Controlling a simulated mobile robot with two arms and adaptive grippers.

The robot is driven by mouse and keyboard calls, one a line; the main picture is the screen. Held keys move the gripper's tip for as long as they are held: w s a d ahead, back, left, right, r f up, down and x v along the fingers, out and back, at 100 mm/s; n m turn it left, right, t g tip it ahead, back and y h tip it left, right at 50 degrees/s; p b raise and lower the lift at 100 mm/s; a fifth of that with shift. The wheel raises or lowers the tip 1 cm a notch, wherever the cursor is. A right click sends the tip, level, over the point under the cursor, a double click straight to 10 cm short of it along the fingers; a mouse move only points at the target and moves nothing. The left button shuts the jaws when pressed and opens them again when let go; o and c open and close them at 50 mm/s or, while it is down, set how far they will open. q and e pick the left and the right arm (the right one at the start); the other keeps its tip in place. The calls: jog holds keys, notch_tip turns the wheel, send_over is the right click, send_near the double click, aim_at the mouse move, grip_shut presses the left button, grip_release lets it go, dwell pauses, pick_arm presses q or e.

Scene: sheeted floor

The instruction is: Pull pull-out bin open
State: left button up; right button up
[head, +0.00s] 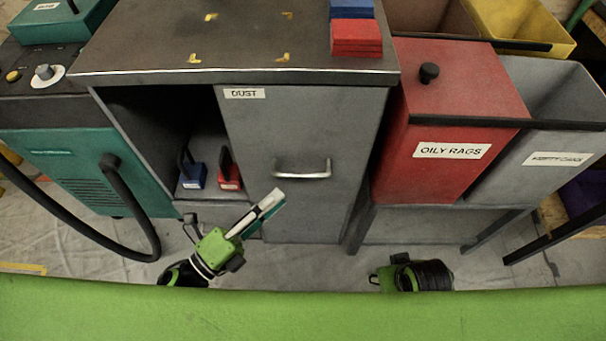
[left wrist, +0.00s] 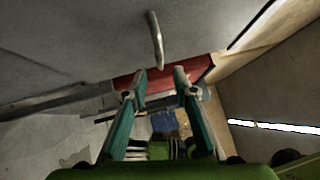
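The pull-out bin has a grey front (head: 290,125) with a "DUST" label (head: 245,93) at its top left, under the dark cabinet top. Its silver bar handle (head: 303,170) is on the front; it also shows in the left wrist view (left wrist: 155,38), just beyond the fingertips. My left gripper (head: 275,200) is below and left of the handle in the head view. Its two teal fingers with pale tips are apart and empty in the left wrist view (left wrist: 160,74). My right wrist (head: 405,277) is low at right of centre; its fingers are hidden.
An open compartment left of the bin holds a blue and a red tool (head: 230,178). A red "OILY RAGS" bin (head: 450,130) and a grey bin (head: 540,155) stand right. Red and blue blocks (head: 355,38) lie on top. A black hose (head: 135,210) loops at left.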

aim_at(303, 174)
pick_arm(q)
jog(key=x, duration=0.9)
jog(key=shift+w, duration=0.15)
grip_shut()
